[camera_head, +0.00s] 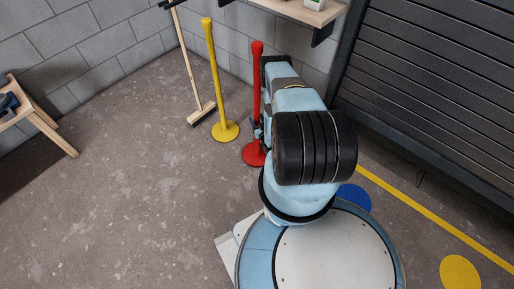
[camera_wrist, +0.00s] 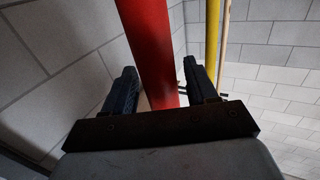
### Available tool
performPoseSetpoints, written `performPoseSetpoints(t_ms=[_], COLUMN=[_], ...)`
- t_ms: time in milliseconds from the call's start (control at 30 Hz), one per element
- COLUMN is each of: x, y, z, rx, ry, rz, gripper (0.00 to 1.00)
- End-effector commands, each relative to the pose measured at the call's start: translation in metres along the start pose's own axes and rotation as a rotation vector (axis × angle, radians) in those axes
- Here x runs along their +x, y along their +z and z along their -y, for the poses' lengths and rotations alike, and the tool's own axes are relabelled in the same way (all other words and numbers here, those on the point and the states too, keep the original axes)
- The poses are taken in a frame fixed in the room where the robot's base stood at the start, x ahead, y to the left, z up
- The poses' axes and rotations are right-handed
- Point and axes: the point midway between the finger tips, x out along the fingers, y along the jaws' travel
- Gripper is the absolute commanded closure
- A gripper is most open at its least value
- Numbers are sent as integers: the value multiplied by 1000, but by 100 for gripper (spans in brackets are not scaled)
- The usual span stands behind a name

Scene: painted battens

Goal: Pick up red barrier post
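The red barrier post (camera_head: 257,82) stands upright on its round red base (camera_head: 252,154) in the head view, just left of my arm, which hides part of it. In the wrist view the red post (camera_wrist: 153,45) runs down between the two dark fingers of my gripper (camera_wrist: 163,78). The fingers are apart, one on each side of the post, with a narrow gap showing at each side. My gripper is open and not closed on the post. In the head view my arm mostly hides the gripper.
A yellow post (camera_head: 213,75) stands close to the left of the red one, with a broom (camera_head: 188,70) beyond it. A wall shelf (camera_head: 300,10) is above and behind my arm. A dark shutter (camera_head: 430,90) is at right. A wooden stool (camera_head: 45,125) is far left; the floor between is clear.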

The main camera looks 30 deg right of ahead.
Motion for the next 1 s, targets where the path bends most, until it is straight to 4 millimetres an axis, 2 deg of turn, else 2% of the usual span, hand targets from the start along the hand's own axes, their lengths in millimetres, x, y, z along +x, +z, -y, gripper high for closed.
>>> performPoseSetpoints(t_ms=[67,567,1000], x=[0,0,0], y=[0,0,0], z=[0,0,1], rx=[0,0,-1], ry=[0,-1,-1], rz=[0,0,0], gripper=[51,99,100])
